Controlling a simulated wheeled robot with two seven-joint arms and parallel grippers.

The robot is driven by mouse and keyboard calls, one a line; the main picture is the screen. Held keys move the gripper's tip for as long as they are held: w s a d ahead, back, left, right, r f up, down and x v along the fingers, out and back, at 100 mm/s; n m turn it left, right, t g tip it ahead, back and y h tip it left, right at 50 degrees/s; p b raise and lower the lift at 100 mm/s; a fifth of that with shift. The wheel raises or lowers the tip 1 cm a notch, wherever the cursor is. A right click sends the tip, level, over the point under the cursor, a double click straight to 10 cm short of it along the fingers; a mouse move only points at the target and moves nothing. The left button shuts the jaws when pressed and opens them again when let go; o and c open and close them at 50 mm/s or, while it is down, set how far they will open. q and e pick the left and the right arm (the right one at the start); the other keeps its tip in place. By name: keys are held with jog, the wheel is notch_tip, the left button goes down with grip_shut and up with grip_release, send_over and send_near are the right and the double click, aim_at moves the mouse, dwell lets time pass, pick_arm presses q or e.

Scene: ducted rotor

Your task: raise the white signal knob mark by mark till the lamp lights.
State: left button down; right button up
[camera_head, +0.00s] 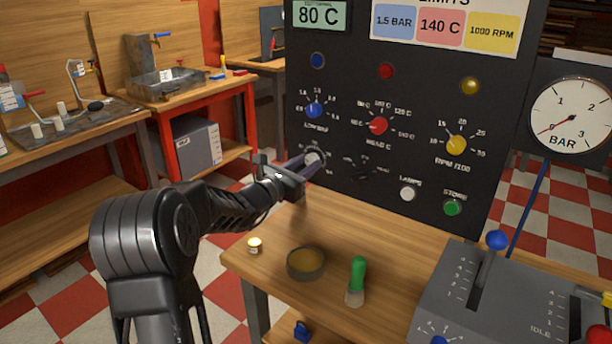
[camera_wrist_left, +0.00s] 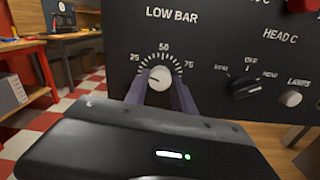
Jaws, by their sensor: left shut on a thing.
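The white signal knob (camera_wrist_left: 160,76) sits on the black panel below the words LOW BAR, inside a dial marked 25, 50 and 75. My left gripper (camera_head: 311,161) is shut on this knob, one finger on each side of it in the left wrist view. The knob also shows between the fingers in the head view (camera_head: 313,157). I cannot tell exactly which mark it points at. Above on the panel are a blue lamp (camera_head: 317,60), a red lamp (camera_head: 386,71) and a yellow lamp (camera_head: 470,86); all look dark. My right gripper is not in view.
Blue (camera_head: 314,110), red (camera_head: 378,126) and yellow (camera_head: 456,145) knobs sit above. A black selector (camera_wrist_left: 245,87), white LAMPS button (camera_head: 407,193) and green STORE button (camera_head: 452,207) are to the right. A bowl (camera_head: 306,263) and green-handled tool (camera_head: 357,276) stand on the bench.

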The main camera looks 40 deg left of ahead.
pick_arm(q)
jog(key=c, duration=1.1)
grip_release()
jog(key=shift+o, duration=0.2)
jog(key=s, duration=0.8)
jog(key=shift+w+d, duration=0.1)
